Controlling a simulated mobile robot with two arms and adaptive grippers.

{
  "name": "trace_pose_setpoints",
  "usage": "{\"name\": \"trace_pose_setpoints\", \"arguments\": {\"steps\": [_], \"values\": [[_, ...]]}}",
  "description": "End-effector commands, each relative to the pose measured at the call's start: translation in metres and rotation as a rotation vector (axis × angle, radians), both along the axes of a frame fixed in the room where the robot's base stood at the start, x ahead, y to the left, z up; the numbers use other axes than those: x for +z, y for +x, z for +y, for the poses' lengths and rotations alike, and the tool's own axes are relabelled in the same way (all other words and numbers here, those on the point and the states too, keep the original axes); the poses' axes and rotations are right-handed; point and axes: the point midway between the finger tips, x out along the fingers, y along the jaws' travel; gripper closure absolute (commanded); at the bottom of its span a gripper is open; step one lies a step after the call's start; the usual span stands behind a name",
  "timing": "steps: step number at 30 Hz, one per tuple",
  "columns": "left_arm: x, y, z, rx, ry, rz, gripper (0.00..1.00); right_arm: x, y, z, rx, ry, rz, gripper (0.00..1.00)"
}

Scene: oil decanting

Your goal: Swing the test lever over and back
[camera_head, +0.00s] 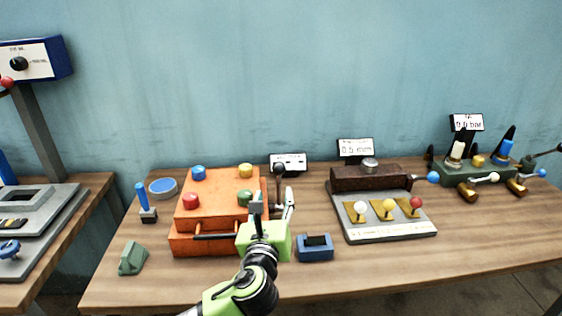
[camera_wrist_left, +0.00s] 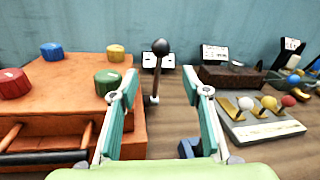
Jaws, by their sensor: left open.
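The test lever (camera_head: 279,169) is an upright rod with a dark ball knob, just right of the orange box. In the left wrist view the lever (camera_wrist_left: 160,47) stands upright in line with the gap between my fingers, its knob above the fingertips. My left gripper (camera_head: 273,204) is open, reaching in from the front beside the orange box's right side. In the wrist view its two fingers (camera_wrist_left: 160,83) are spread wide, one each side of the lever's line. I cannot tell whether the rod is inside the jaws or beyond them. My right gripper is not in view.
The orange box (camera_head: 218,208) with coloured knobs is close on the left of my gripper. A blue block (camera_head: 315,248) lies close on the right. A grey panel (camera_head: 392,229) with three ball levers is farther right. A small label (camera_head: 289,163) stands behind.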

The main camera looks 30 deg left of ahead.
Motion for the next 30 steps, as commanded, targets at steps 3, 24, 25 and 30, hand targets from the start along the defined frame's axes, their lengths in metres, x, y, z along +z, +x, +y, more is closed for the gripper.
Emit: {"name": "trace_pose_setpoints", "arguments": {"steps": [3,24,25,30], "values": [[0.003,0.008,0.002,-0.001,0.016,-0.003,0.57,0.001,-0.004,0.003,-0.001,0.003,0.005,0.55],[0.000,0.122,0.045,0.001,0.010,-0.001,0.57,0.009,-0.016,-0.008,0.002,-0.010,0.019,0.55],[0.001,0.124,0.046,0.000,0.010,-0.001,0.57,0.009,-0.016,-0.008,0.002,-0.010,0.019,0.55],[0.000,0.129,0.048,0.000,0.009,0.000,0.57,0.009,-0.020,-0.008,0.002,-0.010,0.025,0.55]]}}
